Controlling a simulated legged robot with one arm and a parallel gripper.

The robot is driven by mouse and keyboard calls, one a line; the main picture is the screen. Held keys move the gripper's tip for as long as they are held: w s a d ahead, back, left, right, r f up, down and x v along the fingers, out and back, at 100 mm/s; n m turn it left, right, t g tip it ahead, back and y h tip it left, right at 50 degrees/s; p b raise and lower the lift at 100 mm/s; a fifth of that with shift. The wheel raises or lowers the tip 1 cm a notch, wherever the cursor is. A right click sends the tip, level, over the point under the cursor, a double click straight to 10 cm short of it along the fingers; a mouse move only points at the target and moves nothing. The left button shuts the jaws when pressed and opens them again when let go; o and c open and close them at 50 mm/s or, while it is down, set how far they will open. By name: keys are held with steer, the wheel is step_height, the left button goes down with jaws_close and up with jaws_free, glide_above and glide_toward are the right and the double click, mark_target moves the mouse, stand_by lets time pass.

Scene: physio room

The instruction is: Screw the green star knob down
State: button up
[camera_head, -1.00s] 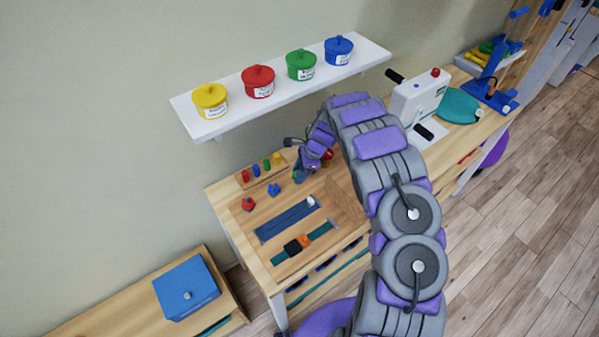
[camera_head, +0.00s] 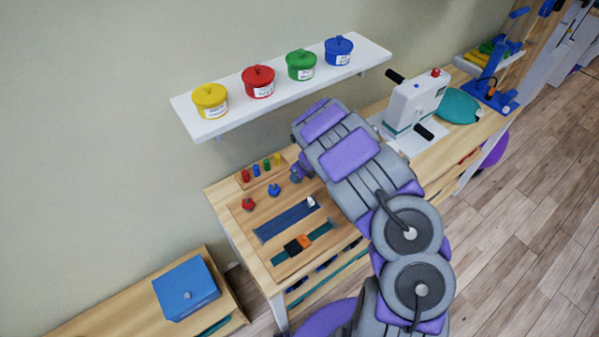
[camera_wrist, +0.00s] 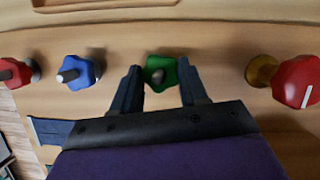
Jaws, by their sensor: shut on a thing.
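The green star knob (camera_wrist: 160,72) is in the upper middle of the wrist view, low on the wooden board, with a dark centre. My gripper (camera_wrist: 160,80) has one finger on each side of it and is shut on it. How far down the knob sits cannot be told. In the head view the green knob and my fingertips are hidden behind my arm.
A blue star knob (camera_wrist: 78,72) and a red knob (camera_wrist: 15,72) stand to the left, another red knob (camera_wrist: 297,82) on a brass stem to the right. A wall shelf (camera_head: 222,122) with several lidded pots hangs above; a white device (camera_head: 412,103) stands right.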

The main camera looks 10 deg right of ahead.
steer(key=m+p, duration=0.2)
steer(key=r+m+h+p, duration=0.1)
steer(key=m+p, duration=0.1)
steer(key=shift+w+a+m+t+h, duration=0.1)
steer(key=shift+a+m+t+h, duration=0.1)
steer(key=shift+m+t+h, duration=0.15)
steer(key=m+h+p, duration=0.1)
steer(key=m+p, duration=0.1)
steer(key=p, duration=0.1)
steer(key=m+p, duration=0.2)
steer(key=p, duration=0.2)
steer(key=shift+a+m+h+p, duration=0.2)
steer(key=shift+m+h+p, duration=0.05)
steer(key=shift+h+p, duration=0.1)
steer(key=m+p, duration=0.2)
steer(key=m+g+h+p, duration=0.1)
steer(key=m+p, duration=0.1)
steer(key=p, duration=0.1)
steer(key=shift+w+a+f+h, duration=0.1)
steer(key=shift+f+h, duration=0.1)
steer(key=shift+h, duration=0.1)
steer(key=m+h+p, duration=0.1)
steer(key=m+p, duration=0.1)
steer(key=m, duration=0.1)
steer(key=shift+f+m+g, duration=0.15)
steer(key=shift+m+g, duration=0.15)
steer(key=shift+g, duration=0.05)
steer(key=shift+w+m+p, duration=0.15)
steer(key=shift+m+p, duration=0.2)
steer(key=shift+m, duration=0.05)
